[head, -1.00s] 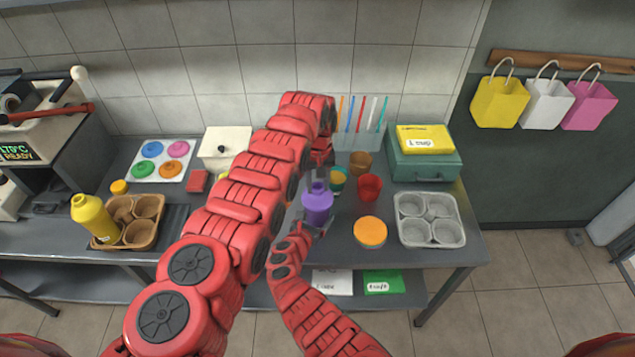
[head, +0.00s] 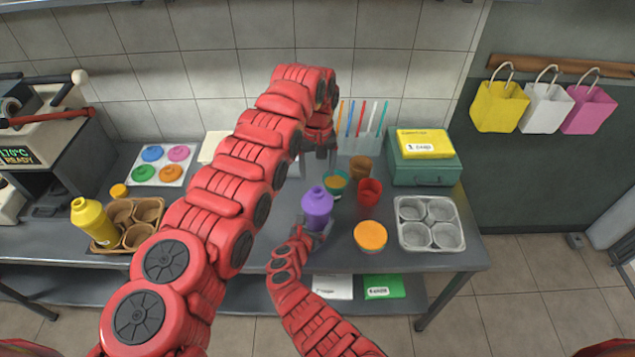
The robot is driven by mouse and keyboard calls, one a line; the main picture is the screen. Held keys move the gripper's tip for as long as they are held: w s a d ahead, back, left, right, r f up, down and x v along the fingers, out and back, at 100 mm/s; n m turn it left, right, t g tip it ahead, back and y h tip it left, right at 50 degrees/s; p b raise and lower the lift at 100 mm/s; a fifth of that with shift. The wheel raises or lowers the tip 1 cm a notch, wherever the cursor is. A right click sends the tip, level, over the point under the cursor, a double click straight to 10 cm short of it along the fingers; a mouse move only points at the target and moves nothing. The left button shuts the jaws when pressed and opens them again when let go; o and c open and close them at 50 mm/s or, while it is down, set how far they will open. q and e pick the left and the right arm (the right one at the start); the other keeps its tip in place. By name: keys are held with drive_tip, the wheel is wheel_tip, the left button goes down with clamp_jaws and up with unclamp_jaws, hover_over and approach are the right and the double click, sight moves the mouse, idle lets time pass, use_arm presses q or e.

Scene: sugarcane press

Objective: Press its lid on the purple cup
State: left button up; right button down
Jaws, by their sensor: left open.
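The purple cup (head: 317,209) stands upright at the front middle of the counter. A purple domed top with a small knob, its lid (head: 317,190), sits on it; I cannot tell how firmly it is seated. My left gripper (head: 321,168) is open and empty, pointing down above and behind the cup, apart from the lid. The cup's lower part is partly hidden by that gripper.
A grey cup tray (head: 430,222) is at right. A white board with coloured lids (head: 159,166) lies at left.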

sight(313, 227)
use_arm(q)
drive_tip(key=shift+r, duration=2.25)
use_arm(e)
unclamp_jaws()
drive_tip(key=shift+s+a+r+p, duration=0.15)
drive_tip(key=shift+s+r+p, duration=0.25)
drive_tip(key=shift+p, duration=0.1)
drive_tip(key=p+v, duration=0.1)
drive_tip(key=v, duration=0.3)
drive_tip(key=shift+s, duration=0.3)
use_arm(q)
drive_tip(key=f+b, duration=0.1)
drive_tip(key=b, duration=0.2)
drive_tip(key=shift+f, duration=0.15)
use_arm(e)
drive_tip(key=v, duration=1.1)
drive_tip(key=shift+s+a, duration=0.3)
drive_tip(key=shift+a, duration=0.05)
